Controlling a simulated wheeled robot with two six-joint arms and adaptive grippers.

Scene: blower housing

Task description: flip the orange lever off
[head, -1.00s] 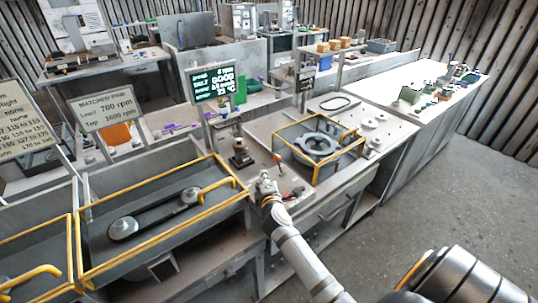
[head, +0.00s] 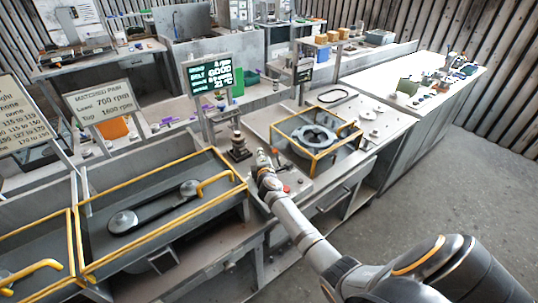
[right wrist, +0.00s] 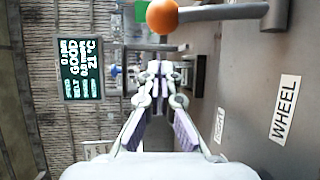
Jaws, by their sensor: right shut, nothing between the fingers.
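The orange lever shows in the right wrist view as a round orange knob (right wrist: 162,16) on a grey stem (right wrist: 225,12) that runs to the right. The knob is near the top edge, above my fingertips in the picture, with a visible gap. My right gripper (right wrist: 157,72) is shut and empty. In the head view my right gripper (head: 262,158) is over the panel left of the yellow-framed housing, and it largely hides the lever there. My left gripper is in neither current view.
A yellow-framed housing (head: 318,153) stands right of the gripper. A small red button (head: 287,188) is on the panel. A dark post device (head: 238,147) stands to the left, under the GOOD display (head: 209,75). The belt tray (head: 165,240) lies further left. A WHEEL label (right wrist: 285,108) shows in the wrist view.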

